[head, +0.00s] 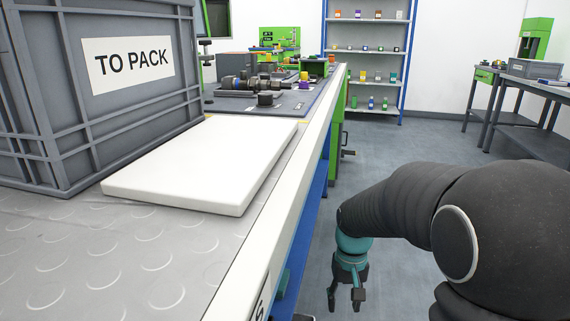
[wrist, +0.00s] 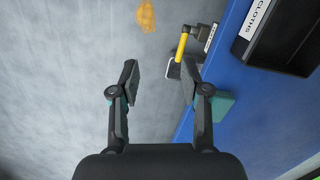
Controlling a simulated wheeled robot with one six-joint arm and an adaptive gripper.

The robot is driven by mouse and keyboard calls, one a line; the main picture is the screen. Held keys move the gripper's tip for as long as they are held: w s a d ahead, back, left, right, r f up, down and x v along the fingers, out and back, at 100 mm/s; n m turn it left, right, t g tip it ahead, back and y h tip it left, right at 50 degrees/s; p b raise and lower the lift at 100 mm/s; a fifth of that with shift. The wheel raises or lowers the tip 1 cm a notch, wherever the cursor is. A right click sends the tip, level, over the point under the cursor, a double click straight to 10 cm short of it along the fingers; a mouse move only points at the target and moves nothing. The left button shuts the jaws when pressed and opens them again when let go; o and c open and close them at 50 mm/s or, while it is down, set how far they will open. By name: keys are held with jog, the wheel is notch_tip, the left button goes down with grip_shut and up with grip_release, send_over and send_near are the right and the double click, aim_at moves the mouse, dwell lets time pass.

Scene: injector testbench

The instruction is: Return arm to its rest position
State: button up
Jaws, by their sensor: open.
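My gripper (head: 346,298) hangs at the end of my dark arm in the head view, to the right of the bench's edge and over the floor. Its fingers point down. In the wrist view my gripper (wrist: 160,80) has its two fingers spread wide with nothing between them. Behind the right finger is the blue side of the bench (wrist: 248,110).
A grey TO PACK crate (head: 100,85) and a white board (head: 205,165) are on the bench. Shelves (head: 365,55) stand at the back. The floor (head: 400,145) right of the bench is clear.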

jog(key=s+d+r+t+p, duration=0.2)
jog(key=s+r+t+p, duration=0.2)
jog(key=s+r, duration=1.3)
jog(key=shift+s+r+t, duration=0.2)
jog(key=shift+r+t, duration=0.35)
jog(key=shift+t, duration=0.85)
